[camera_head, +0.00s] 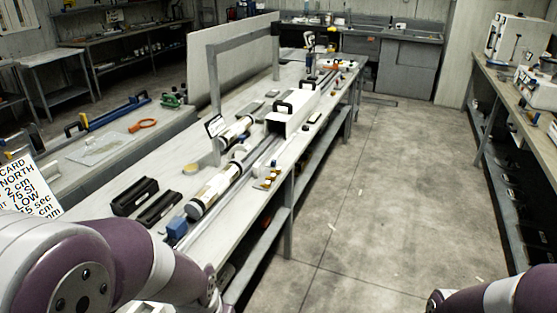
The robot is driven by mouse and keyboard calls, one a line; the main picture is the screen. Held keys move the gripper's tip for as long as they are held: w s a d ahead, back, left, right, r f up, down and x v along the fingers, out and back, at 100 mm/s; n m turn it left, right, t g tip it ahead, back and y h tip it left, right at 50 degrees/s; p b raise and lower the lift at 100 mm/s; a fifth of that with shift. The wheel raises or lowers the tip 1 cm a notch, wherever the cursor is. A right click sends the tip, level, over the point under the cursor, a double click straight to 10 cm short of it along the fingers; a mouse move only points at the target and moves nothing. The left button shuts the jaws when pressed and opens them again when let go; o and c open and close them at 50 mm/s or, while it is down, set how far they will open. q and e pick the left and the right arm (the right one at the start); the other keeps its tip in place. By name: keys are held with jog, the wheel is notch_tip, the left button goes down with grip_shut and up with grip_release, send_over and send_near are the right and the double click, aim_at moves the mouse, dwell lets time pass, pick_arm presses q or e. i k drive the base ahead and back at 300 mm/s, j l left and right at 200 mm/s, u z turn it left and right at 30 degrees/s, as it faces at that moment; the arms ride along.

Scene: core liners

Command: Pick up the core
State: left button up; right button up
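A long cylindrical core (213,191), pale and brownish with dark end bands, lies along the long workbench (170,238) in the head view. A second, similar cylinder (236,130) lies farther back on the same bench. I cannot tell from here which of them is the task's core, or whether they are bare cores or liners. My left arm crosses the lower left, in front of the bench's near end. My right arm shows only at the bottom right corner. Neither gripper's fingers are visible.
Two black trays (158,208) and a blue block (177,228) sit near the closer cylinder. A white box with a black handle (289,115) stands farther along. A white lettered card (28,187) is at left. The floor (370,200) right of the bench is clear.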

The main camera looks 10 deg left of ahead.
aim_at(197, 205)
jog(key=i+l+u, duration=0.1)
jog(key=i, duration=0.45)
jog(key=i+l+u, duration=0.1)
jog(key=i, duration=0.45)
jog(key=i+l+u, duration=0.1)
jog(key=i, duration=0.45)
jog(key=i+l+u, duration=0.2)
jog(key=i+u, duration=0.25)
jog(key=i+l+u, duration=0.25)
jog(key=u, duration=0.2)
jog(key=i+l+u, duration=0.25)
jog(key=l+u, duration=0.2)
jog(key=i+l+u, duration=0.2)
jog(key=l+u, duration=0.25)
